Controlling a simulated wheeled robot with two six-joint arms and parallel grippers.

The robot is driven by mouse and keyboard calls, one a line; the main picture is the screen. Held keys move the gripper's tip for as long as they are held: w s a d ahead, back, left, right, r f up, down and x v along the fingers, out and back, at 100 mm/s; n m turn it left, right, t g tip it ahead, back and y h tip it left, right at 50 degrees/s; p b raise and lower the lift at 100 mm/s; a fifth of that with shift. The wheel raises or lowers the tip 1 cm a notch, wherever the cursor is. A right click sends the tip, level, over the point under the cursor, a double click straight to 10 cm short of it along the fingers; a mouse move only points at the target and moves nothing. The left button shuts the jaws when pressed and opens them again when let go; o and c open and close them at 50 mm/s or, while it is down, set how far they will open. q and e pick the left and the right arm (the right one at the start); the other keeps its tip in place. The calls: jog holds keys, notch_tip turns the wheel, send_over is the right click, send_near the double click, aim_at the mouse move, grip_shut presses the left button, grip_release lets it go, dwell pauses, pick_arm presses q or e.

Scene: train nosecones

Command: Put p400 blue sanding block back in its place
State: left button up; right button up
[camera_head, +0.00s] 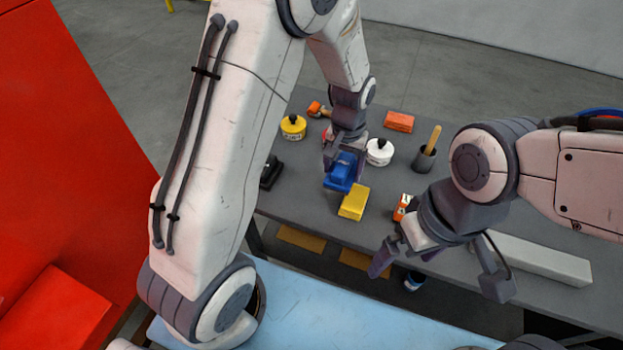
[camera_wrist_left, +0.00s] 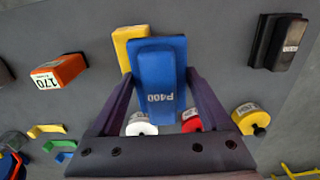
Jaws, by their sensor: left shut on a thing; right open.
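My left gripper (camera_head: 343,160) is shut on the blue sanding block (camera_head: 341,172), over the grey table near its front. In the left wrist view, the block (camera_wrist_left: 161,84) sits between the two fingers, with "P400" readable on it. The left gripper (camera_wrist_left: 162,100) points down at the table. A yellow block (camera_head: 354,203) lies just in front of the blue one in the head view. In the wrist view the blue block partly covers the yellow block (camera_wrist_left: 126,38). Whether they touch is not clear. My right gripper (camera_head: 438,275) is open and empty at the table's front edge.
A black block (camera_head: 270,172) lies to the left, an orange "170" block (camera_wrist_left: 58,71) to the right. Behind stand a yellow tin (camera_head: 293,127), a white tin (camera_head: 380,152), a red tin (camera_wrist_left: 191,120) and a dark cup (camera_head: 425,159). An orange block (camera_head: 399,121) lies further back.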

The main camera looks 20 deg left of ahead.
pick_arm(q)
jog(key=p, duration=0.2)
send_over(309, 190)
notch_tip(309, 190, down, 5)
jog(key=shift+r, duration=0.15)
jog(key=shift+a+f, duration=0.1)
jog(key=shift+f, duration=0.1)
notch_tip(309, 190, down, 4)
jog(key=shift+s+r+p, duration=0.1)
jog(key=shift+r+p, duration=0.1)
jog(key=shift+p, duration=0.5)
jog(key=shift+f, duration=0.15)
jog(key=shift+f, duration=0.1)
jog(key=shift+f, duration=0.15)
jog(key=o, duration=1.4)
